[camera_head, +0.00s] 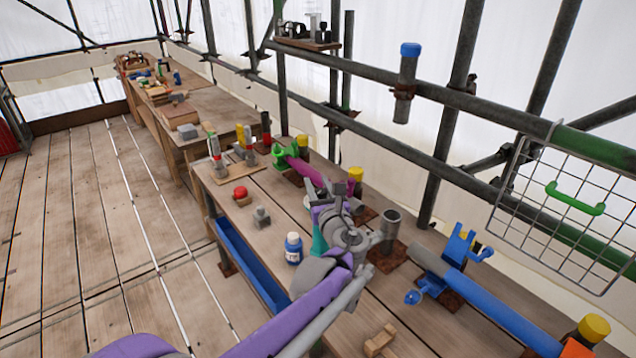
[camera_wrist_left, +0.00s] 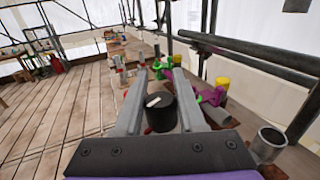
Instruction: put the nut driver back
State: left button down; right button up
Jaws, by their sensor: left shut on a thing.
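My left gripper (camera_wrist_left: 160,100) is shut on a dark cylindrical thing (camera_wrist_left: 161,112) with a pale mark on its end, seen between the fingers in the left wrist view. It appears to be the nut driver, seen nearly end-on; the rest of it is hidden. In the head view the left gripper (camera_head: 328,208) is over the near bench, and its own wrist largely hides the jaws and the held thing. My right gripper is not in view.
A green and magenta clamp (camera_head: 286,153) and yellow-capped posts (camera_head: 355,174) stand near the gripper.

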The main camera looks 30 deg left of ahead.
pick_arm(q)
jog(key=shift+f+b, duration=2.65)
jog(key=shift+f, duration=2.3)
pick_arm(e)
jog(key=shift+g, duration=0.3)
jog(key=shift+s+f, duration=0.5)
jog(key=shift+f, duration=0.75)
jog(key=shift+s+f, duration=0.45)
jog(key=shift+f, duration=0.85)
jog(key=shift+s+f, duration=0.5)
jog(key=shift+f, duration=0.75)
pick_arm(q)
grip_release()
jog(key=shift+f, duration=0.15)
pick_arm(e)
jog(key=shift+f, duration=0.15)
pick_arm(q)
jog(key=shift+f+b, duration=0.45)
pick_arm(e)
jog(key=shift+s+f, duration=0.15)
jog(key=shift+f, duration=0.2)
pick_arm(q)
jog(key=shift+s+d, duration=0.1)
jog(key=v, duration=0.8)
jog(key=shift+s+d, duration=0.25)
